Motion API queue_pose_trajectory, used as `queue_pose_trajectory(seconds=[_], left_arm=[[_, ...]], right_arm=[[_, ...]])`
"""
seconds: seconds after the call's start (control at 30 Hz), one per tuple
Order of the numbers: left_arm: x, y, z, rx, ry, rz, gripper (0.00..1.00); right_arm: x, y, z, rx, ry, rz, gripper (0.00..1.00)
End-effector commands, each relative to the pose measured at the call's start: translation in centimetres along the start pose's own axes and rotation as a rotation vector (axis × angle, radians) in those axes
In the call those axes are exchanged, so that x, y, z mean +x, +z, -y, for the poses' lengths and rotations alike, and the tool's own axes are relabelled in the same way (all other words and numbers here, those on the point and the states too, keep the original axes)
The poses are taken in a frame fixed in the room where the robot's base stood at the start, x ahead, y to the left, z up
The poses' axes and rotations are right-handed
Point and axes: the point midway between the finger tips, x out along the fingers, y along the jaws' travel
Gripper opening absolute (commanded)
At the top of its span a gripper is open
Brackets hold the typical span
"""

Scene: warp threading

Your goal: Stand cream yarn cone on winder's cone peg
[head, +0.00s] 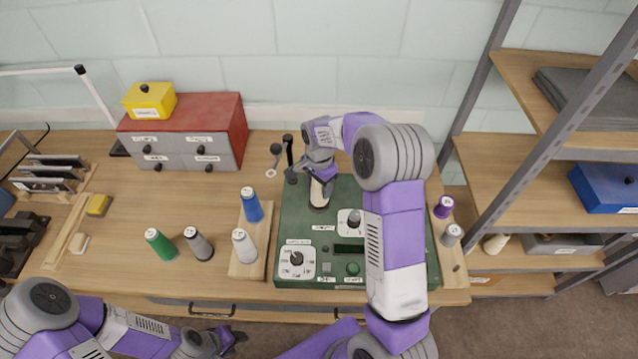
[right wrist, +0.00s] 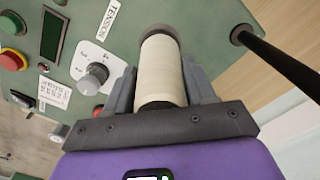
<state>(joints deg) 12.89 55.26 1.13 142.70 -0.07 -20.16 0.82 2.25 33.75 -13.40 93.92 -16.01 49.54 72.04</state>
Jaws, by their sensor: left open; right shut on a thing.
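The cream yarn cone (right wrist: 161,72) sits between the two fingers of my right gripper (right wrist: 160,88) in the right wrist view, and the fingers are shut on it. In the head view the cream cone (head: 317,193) is upright over the left back part of the green winder (head: 295,222), partly hidden by my right gripper (head: 322,172). Its base is at a dark round spot there; the cone peg itself is hidden, and I cannot tell whether the cone rests fully down. My left gripper (head: 232,342) is open and empty in front of the table's front edge.
A wooden rack (head: 248,262) with a blue cone (head: 251,204) and a white cone (head: 243,246) stands left of the winder. Green and grey cones stand on the table further left. A dark post with a guide arm (head: 288,150) rises close behind my right gripper.

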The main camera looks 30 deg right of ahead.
Motion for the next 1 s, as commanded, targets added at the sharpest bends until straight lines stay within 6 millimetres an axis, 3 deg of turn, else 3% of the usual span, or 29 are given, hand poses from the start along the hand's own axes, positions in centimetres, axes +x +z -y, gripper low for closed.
queue_pose_trajectory(seconds=[1.0], left_arm=[[0.9,0.0,0.3,0.0,0.0,0.0,0.43]], right_arm=[[1.3,0.0,0.0,0.0,0.0,0.0,0.24]])
